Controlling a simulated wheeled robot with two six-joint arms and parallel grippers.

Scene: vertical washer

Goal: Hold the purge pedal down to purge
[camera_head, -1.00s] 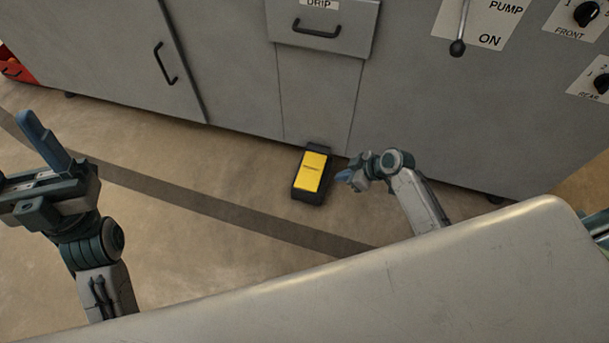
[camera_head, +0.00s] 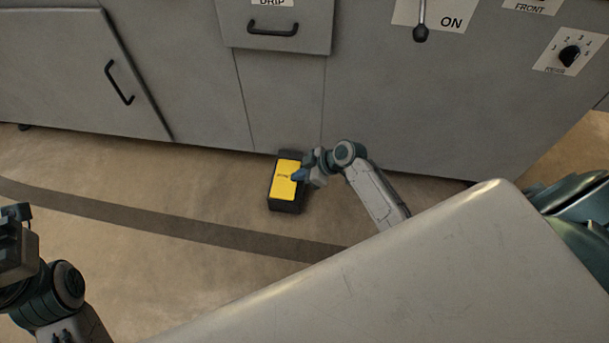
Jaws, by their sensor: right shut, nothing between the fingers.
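The purge pedal (camera_head: 285,181) is a black block with a yellow top and small dark print. It stands on the floor against the foot of the grey machine, below the drip drawer. My right gripper (camera_head: 297,174) is shut and empty.
The grey machine front (camera_head: 430,110) closes off the back. It bears a drip drawer (camera_head: 273,27), a lever (camera_head: 421,22), a rotary knob (camera_head: 569,55) and a door handle (camera_head: 119,83) at the left. A dark stripe (camera_head: 170,220) crosses the floor, which is clear left of the pedal.

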